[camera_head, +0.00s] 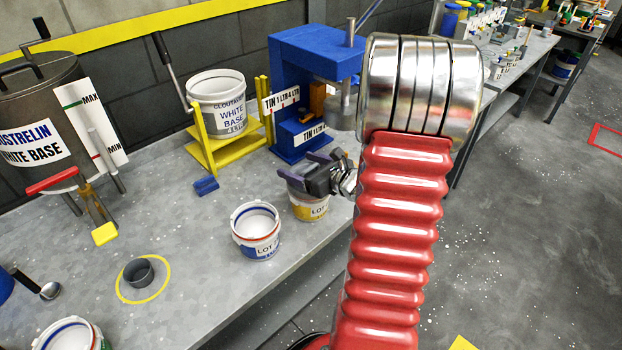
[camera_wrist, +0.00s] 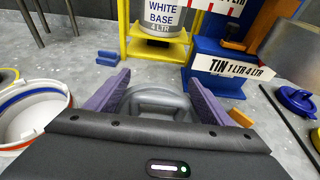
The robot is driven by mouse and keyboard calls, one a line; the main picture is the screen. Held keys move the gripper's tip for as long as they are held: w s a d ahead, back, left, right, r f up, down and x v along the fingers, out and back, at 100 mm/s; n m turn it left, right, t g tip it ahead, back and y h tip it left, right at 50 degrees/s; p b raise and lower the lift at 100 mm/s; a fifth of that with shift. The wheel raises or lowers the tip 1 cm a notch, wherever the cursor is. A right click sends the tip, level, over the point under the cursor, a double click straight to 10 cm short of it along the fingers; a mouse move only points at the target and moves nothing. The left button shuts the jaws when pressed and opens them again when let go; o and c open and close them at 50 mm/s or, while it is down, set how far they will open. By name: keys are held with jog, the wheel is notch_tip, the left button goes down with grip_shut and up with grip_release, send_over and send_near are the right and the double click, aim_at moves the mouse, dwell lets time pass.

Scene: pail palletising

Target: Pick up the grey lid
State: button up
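The grey lid (camera_wrist: 157,101) shows in the wrist view, between the two purple fingers of my gripper (camera_wrist: 159,78). It has a raised, rounded ring shape, and its near part is hidden by the gripper body. The fingers stand at its left and right sides, very close to it; I cannot tell whether they press on it. In the head view my gripper (camera_head: 308,168) is at the top of a pail with a yellow LOT label (camera_head: 311,208). The lid is mostly hidden there by the gripper, so whether it rests on this pail is unclear.
An open white LOT pail (camera_head: 256,240) stands just left of the gripper. Behind are the blue press (camera_head: 291,75) and the yellow stand (camera_head: 224,150) with a White Base bucket (camera_head: 218,100). A grey cup (camera_head: 139,272) sits in a yellow ring. The bench's front edge is close.

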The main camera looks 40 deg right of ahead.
aim_at(301, 170)
jog(key=c, duration=1)
jog(key=shift+r, duration=0.1)
notch_tip(301, 170, up, 10)
jog(key=shift+f, duration=0.1)
dwell(0.7)
